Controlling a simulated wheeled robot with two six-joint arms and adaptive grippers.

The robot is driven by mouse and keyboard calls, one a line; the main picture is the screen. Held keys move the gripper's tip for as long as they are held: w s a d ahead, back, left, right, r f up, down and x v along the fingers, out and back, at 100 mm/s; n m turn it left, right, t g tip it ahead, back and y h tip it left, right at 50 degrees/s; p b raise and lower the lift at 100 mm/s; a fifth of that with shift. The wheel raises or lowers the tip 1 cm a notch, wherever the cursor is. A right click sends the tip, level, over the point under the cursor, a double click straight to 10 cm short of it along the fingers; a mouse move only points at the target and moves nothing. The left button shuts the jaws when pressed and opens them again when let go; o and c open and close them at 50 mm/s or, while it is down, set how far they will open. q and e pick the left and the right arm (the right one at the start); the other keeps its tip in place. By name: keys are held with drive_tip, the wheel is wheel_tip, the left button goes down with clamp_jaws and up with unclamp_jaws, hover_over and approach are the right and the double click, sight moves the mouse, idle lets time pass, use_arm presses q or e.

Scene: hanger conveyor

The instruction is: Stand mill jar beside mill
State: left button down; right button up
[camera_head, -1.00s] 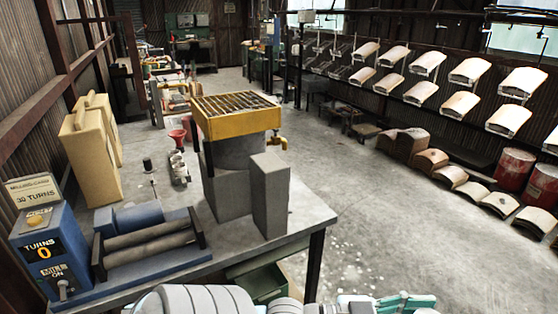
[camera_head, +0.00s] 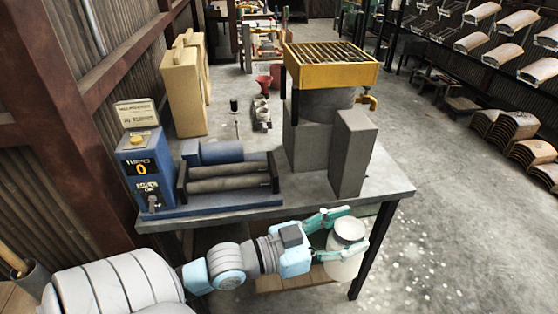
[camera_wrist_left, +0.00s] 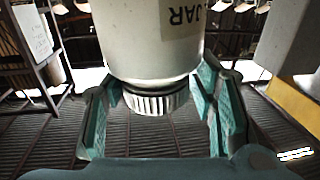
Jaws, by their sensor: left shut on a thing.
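The mill jar (camera_head: 345,256) is a whitish cylinder with a pale round top. My left gripper (camera_head: 343,232) is shut on it and holds it in front of the bench's right front corner, below the level of the top. In the left wrist view the jar (camera_wrist_left: 152,40) shows a label reading "JAR" and a ribbed end between the green fingers of my left gripper (camera_wrist_left: 160,105). The mill (camera_head: 225,190) is a blue base with two dark rollers and a blue motor, at the front left of the bench. My right gripper is not in view.
The counter box (camera_head: 146,170) reads "TURNS 0" left of the mill. A grey block (camera_head: 353,155) and a yellow-topped grated stand (camera_head: 332,62) occupy the right of the bench (camera_head: 385,190). Cream cases (camera_head: 183,90) stand behind. Bare bench shows between the mill and the grey block.

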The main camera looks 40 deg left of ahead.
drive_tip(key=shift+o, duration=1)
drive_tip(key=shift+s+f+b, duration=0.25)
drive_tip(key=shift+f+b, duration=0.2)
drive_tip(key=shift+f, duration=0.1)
use_arm(q)
drive_tip(key=w+a+r+n+t+y+b, duration=0.1)
drive_tip(key=w+a+n+y, duration=0.15)
drive_tip(key=w+a, duration=0.3)
drive_tip(key=w+a+r+n+t+y, duration=0.1)
drive_tip(key=w+a+r+y, duration=0.1)
drive_tip(key=w+a+y, duration=0.4)
drive_tip(key=w+a+r+n+g+y+b, duration=0.1)
drive_tip(key=w+a+r+n+y, duration=0.2)
drive_tip(key=a+r, duration=0.25)
drive_tip(key=w+a+r+n+y+b, duration=0.1)
drive_tip(key=w+a+r+n+y, duration=0.2)
drive_tip(key=a, duration=0.4)
wheel_tip(320, 180, down, 19)
drive_tip(key=b, duration=0.5)
drive_tip(key=shift+s, duration=0.3)
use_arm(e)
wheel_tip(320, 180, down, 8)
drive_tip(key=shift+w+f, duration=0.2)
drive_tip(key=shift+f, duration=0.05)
use_arm(q)
drive_tip(key=c, duration=0.9)
unclamp_jaws()
drive_tip(key=shift+y, duration=0.25)
drive_tip(key=shift+c, duration=0.2)
drive_tip(key=shift+s, duration=0.1)
